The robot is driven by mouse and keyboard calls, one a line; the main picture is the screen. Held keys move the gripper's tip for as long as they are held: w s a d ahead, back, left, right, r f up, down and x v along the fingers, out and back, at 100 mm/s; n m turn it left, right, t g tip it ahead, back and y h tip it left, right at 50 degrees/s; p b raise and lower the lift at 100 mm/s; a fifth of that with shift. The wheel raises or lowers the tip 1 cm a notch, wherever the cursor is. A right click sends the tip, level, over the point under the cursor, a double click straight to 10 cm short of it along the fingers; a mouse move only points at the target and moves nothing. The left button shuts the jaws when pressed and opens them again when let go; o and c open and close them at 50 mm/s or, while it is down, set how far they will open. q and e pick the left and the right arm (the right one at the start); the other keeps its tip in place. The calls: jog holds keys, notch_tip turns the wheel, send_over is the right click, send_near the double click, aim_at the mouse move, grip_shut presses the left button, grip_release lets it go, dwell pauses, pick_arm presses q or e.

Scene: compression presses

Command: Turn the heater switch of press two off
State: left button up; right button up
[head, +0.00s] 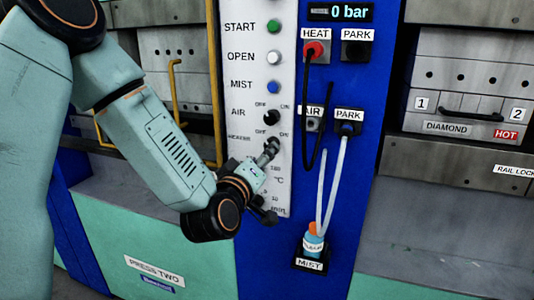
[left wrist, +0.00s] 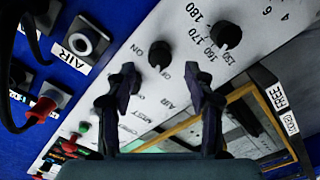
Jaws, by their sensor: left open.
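The heater switch is a black knob (left wrist: 160,53) on the white control panel (head: 240,90), with ON and OFF marked beside it. In the left wrist view it lies just beyond and between my fingertips, apparently apart from them; which way it points is unclear. The left gripper also shows in the left wrist view (left wrist: 163,73), open and empty. My right gripper is not in view. The PRESS TWO sign (head: 154,270) is at the lower left.
The black AIR switch (head: 271,118) and the blue MIST button (head: 274,87) are above the gripper. The temperature knob (left wrist: 226,36) is close by. Right of the panel, a red HEAT plug (head: 314,50), cables and a MIST bottle (head: 314,245) stand out. A yellow handle frame (head: 176,92) is left.

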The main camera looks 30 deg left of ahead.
pick_arm(q)
jog(key=shift+v, duration=1.3)
jog(key=s+d+f+m+g+h+b, duration=0.2)
jog(key=s+d+f+m+g, duration=0.25)
jog(key=f, duration=0.85)
jog(key=s+d+f+m+g+h+b, duration=0.1)
jog(key=s+d+f+m+g+h, duration=0.3)
jog(key=f, duration=0.9)
jog(key=s+d+f+m+g+y+b, duration=0.1)
jog(key=s+f+g+b, duration=0.4)
jog(key=s+f, duration=1.5)
jog(key=s+d+m+g, duration=0.1)
jog(key=s+m+g, duration=0.1)
jog(key=s+g, duration=0.2)
jog(key=shift+d+y, duration=0.3)
